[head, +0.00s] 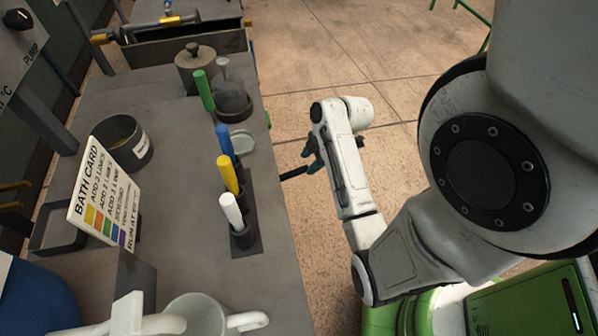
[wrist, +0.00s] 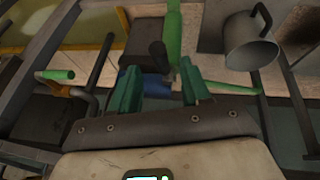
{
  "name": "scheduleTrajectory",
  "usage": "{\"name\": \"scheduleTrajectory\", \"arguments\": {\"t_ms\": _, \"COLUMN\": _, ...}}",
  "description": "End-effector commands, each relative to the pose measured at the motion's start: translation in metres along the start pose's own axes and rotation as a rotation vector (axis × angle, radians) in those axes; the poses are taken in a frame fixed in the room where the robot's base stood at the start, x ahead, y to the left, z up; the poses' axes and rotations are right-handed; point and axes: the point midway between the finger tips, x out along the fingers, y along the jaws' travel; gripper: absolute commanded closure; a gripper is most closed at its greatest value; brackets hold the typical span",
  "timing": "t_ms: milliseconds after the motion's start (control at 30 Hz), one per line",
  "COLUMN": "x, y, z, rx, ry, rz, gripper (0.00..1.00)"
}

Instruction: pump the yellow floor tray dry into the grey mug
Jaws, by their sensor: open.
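My gripper (head: 310,158) is open and empty, held out past the right edge of the bench. In the wrist view its two green fingers (wrist: 160,90) stand apart. A grey mug with a dark handle (wrist: 246,44) is at the upper right of the wrist view, apart from the fingers. A dull yellow surface (wrist: 40,30) shows at the upper left there; I cannot tell whether it is the floor tray. A dark block (wrist: 130,50) and a green bar (wrist: 174,25) lie beyond the fingers. I cannot make out a pump for certain.
The grey bench (head: 170,215) holds a bath card (head: 105,195), a dark labelled bowl (head: 130,150), a lidded pot (head: 197,70), a rack with coloured handles (head: 228,175) and a pale mug (head: 197,315) at the front. A trough (head: 180,45) stands behind. Tiled floor right of the bench looks clear.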

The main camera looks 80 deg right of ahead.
Motion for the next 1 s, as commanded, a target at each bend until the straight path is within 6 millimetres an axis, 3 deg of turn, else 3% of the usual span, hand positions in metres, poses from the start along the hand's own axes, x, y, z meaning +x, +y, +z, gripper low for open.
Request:
{"name": "scheduleTrajectory", "arguments": {"t_ms": 100, "x": 0.023, "y": -0.001, "z": 0.001, "rx": 0.001, "ry": -0.001, "rz": -0.003, "gripper": 0.53}}
{"name": "scheduleTrajectory", "arguments": {"t_ms": 300, "x": 0.051, "y": -0.001, "z": 0.001, "rx": 0.001, "ry": -0.001, "rz": -0.003, "gripper": 0.53}}
{"name": "scheduleTrajectory", "arguments": {"t_ms": 500, "x": 0.062, "y": -0.001, "z": 0.000, "rx": 0.000, "ry": -0.001, "rz": -0.002, "gripper": 0.53}}
{"name": "scheduleTrajectory", "arguments": {"t_ms": 767, "x": 0.062, "y": -0.001, "z": 0.000, "rx": 0.000, "ry": -0.002, "rz": -0.001, "gripper": 0.53}}
{"name": "scheduleTrajectory", "arguments": {"t_ms": 1000, "x": 0.062, "y": -0.001, "z": 0.000, "rx": 0.000, "ry": -0.002, "rz": -0.001, "gripper": 0.75}}
